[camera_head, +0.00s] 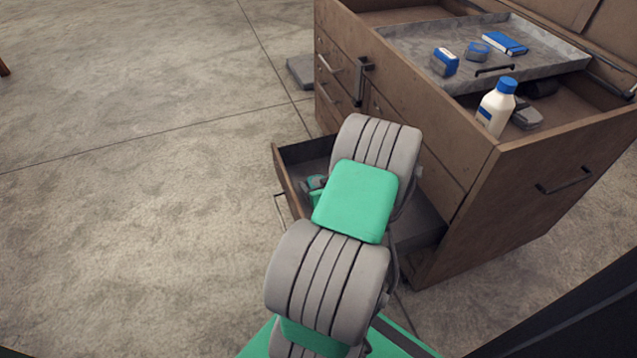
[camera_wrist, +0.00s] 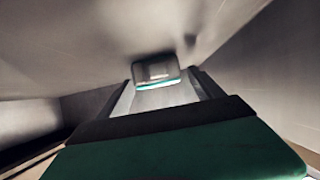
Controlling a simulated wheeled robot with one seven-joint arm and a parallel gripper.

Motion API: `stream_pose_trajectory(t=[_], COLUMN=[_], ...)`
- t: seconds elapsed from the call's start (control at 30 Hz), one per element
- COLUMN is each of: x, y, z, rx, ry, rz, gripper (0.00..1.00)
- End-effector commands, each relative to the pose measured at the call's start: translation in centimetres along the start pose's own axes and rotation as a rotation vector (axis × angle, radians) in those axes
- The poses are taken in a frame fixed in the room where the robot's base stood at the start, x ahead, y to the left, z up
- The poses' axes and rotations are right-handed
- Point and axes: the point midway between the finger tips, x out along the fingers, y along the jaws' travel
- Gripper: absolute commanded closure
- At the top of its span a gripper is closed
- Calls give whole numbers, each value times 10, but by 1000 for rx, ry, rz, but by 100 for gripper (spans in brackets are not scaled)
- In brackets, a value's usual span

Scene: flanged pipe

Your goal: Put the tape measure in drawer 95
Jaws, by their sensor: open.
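A lower drawer (camera_head: 291,178) of the brown cabinet stands pulled open; no number can be read on it. My gripper (camera_head: 316,190) is down inside this drawer, mostly hidden behind my arm in the head view. In the wrist view, my gripper's fingers (camera_wrist: 162,92) are open. A small, rounded grey thing with a teal stripe (camera_wrist: 157,72) lies at the fingertips, close to the drawer's inner surfaces. It may be the tape measure, but the picture is too blurred to be sure. Whether the fingers touch it cannot be told.
The cabinet (camera_head: 480,190) has a grey tray (camera_head: 540,62) on top, with a blue book (camera_head: 504,43) and two blue-grey items (camera_head: 445,62). A white bottle with a blue cap (camera_head: 496,107) and a dark grey item (camera_head: 526,115) stand beside it. The floor at left is clear.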

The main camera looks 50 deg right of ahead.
Motion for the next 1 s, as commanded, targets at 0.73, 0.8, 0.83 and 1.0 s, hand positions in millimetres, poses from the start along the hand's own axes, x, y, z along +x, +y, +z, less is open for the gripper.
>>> stream_pose_trajectory(t=[0.73, 0.8, 0.83, 1.0], x=[-76, -80, -83, -102], y=[0, 0, 0, -10], z=[-2, -10, -16, -59], rx=[1, 0, -1, -15], ry=[0, 0, 0, -14], rz=[0, -1, -2, -33], gripper=[24, 24, 24, 24])
